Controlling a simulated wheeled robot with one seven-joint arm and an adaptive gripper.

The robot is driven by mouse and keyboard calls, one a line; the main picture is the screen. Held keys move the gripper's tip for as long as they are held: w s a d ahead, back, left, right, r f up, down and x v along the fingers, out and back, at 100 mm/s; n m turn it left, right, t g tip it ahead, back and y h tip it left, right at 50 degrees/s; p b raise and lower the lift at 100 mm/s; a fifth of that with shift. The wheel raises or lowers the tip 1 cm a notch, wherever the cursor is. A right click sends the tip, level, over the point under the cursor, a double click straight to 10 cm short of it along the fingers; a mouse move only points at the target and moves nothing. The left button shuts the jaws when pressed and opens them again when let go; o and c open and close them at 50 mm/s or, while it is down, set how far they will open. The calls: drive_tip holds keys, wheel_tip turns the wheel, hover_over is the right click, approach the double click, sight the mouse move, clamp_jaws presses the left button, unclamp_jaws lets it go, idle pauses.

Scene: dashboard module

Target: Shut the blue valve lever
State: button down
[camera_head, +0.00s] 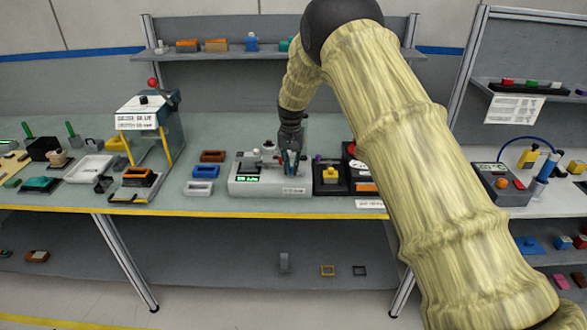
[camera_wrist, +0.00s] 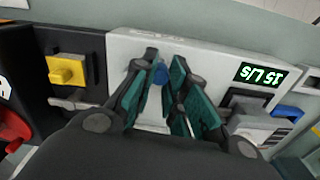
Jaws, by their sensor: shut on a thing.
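The valve module is a pale grey box (camera_head: 265,188) on the bench, which also shows in the wrist view (camera_wrist: 210,55). Its green display (camera_wrist: 260,75) reads 15 L/s. My gripper (camera_head: 291,168) reaches down over the module's right half. In the wrist view my gripper (camera_wrist: 165,72) has its teal fingers on either side of the blue valve lever (camera_wrist: 160,73), shut on it. Only a small blue end of the lever shows between the fingertips; the rest, with its pivot, is hidden by the fingers. The lever's angle cannot be told.
A dark module with a yellow block (camera_head: 331,173) stands close on the right, also in the wrist view (camera_wrist: 66,70). A grey fitting (camera_head: 250,162) rises on the module's left half. Small blue (camera_head: 204,171) and brown (camera_head: 212,156) parts lie to the left. A shelf (camera_head: 225,56) runs behind.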

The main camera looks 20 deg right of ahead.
drive_tip(key=m, duration=0.1)
drive_tip(key=w+m, duration=0.1)
drive_tip(key=m, duration=0.1)
drive_tip(key=shift+w+f, duration=0.1)
drive_tip(key=shift+f, duration=0.1)
drive_tip(key=shift+w+m, duration=0.35)
drive_tip(key=shift+m, duration=0.95)
drive_tip(key=c, duration=1.4)
unclamp_jaws()
drive_tip(key=shift+w+d, duration=0.1)
drive_tip(key=shift+w, duration=0.1)
drive_tip(key=shift+r, duration=0.25)
wheel_tip(320, 180, up, 12)
drive_tip(key=shift+f, duration=0.2)
